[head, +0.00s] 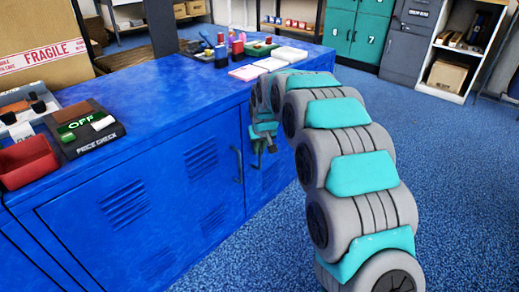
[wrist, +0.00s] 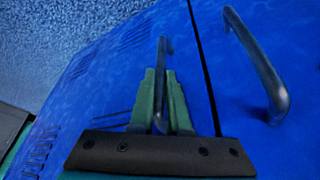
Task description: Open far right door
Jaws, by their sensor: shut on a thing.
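The blue cabinet's far right door (head: 268,178) is partly hidden by my arm in the head view. It looks flush with its neighbour. In the wrist view the door (wrist: 110,80) fills the left and middle, with vent slots. My gripper (wrist: 160,75) has its two green fingers shut on that door's dark bar handle (wrist: 165,44), which stands between them. In the head view my gripper (head: 262,147) is at the door front, small and partly hidden. The neighbouring door's handle (wrist: 256,65) is apart, to the right across a dark seam.
The blue counter top (head: 170,90) carries a red bin (head: 27,162), a price-check device (head: 88,128), a carton (head: 40,45) and stationery. Open blue carpet (head: 450,170) lies to the right. Teal lockers (head: 358,28) and a white shelf (head: 455,50) stand at the back.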

